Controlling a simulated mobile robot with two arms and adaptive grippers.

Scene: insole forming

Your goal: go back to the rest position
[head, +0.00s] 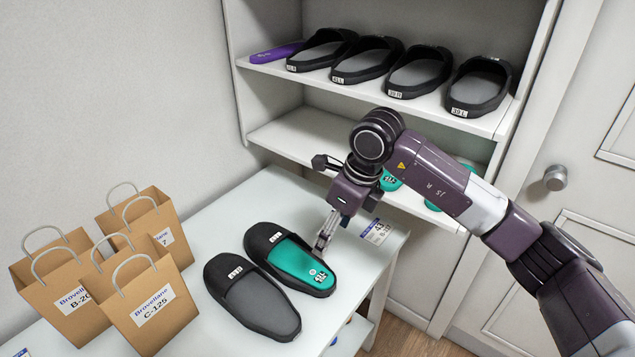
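My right arm comes in from the right side of the head view. Its gripper (326,232) points down at the white table (225,213), just behind the right end of a black slipper (262,235) with a teal insole (297,261). The finger gap is too small to judge, and I cannot tell whether the fingers touch the slipper. A second black slipper (247,296) with a grey inside lies to its left. My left gripper is not in view.
Paper bags (155,312) stand at the table's left. A label card (376,232) lies near the table's right edge. Behind, a shelf (420,102) holds several black slippers (417,72) and a purple insole (275,53); teal insoles (391,181) sit lower, partly hidden by my arm. A door (590,190) is at right.

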